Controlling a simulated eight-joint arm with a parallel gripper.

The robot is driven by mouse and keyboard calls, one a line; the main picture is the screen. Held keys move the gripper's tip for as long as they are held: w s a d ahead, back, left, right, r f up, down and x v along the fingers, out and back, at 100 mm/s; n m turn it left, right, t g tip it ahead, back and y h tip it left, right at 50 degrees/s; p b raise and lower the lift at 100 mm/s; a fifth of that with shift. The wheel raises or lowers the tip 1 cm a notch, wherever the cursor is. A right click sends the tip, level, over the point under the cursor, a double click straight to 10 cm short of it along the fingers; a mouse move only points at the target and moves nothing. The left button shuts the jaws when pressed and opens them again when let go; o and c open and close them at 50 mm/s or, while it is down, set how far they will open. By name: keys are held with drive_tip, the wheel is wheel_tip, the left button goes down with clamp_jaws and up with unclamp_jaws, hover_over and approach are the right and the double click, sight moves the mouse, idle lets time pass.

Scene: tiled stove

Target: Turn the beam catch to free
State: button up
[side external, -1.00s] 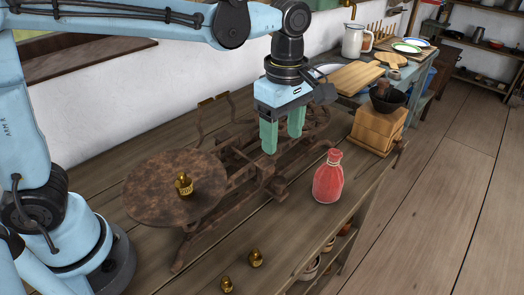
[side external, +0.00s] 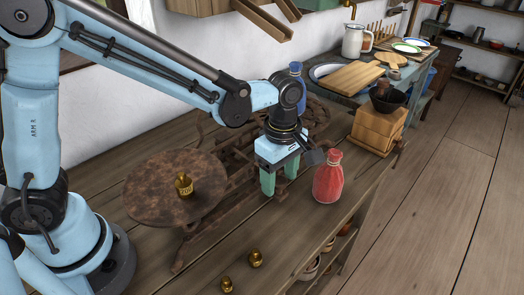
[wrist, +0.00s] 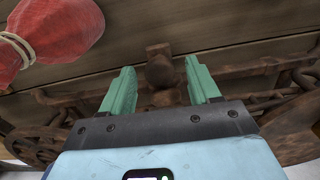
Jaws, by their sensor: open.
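A rusty balance scale (side external: 232,195) stands on the wooden bench, with a broad round plate (side external: 145,190) at its left end. My gripper (side external: 280,182) is low at the front side of the scale, fingers pointing down. In the wrist view, my gripper (wrist: 164,92) is open, with a green finger on each side of a rusty knob-like part (wrist: 160,70), which looks like the beam catch. I see a gap between the fingers and this part; contact is not clear. In the side view, my gripper and wrist hide this part.
A red tied bag (side external: 328,180) stands close right of my gripper; it also shows in the wrist view (wrist: 60,35). A brass weight (side external: 184,185) sits on the plate. Two small brass weights (side external: 255,258) stand near the bench's front edge. A wooden box (side external: 378,128) is behind right.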

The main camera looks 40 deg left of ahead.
sight(279, 180)
drive_tip(key=c, duration=1)
drive_tip(key=shift+m, duration=1.5)
drive_tip(key=shift+c, duration=0.2)
drive_tip(key=o, duration=1)
drive_tip(key=shift+o, duration=0.2)
wheel_tip(279, 180, up, 12)
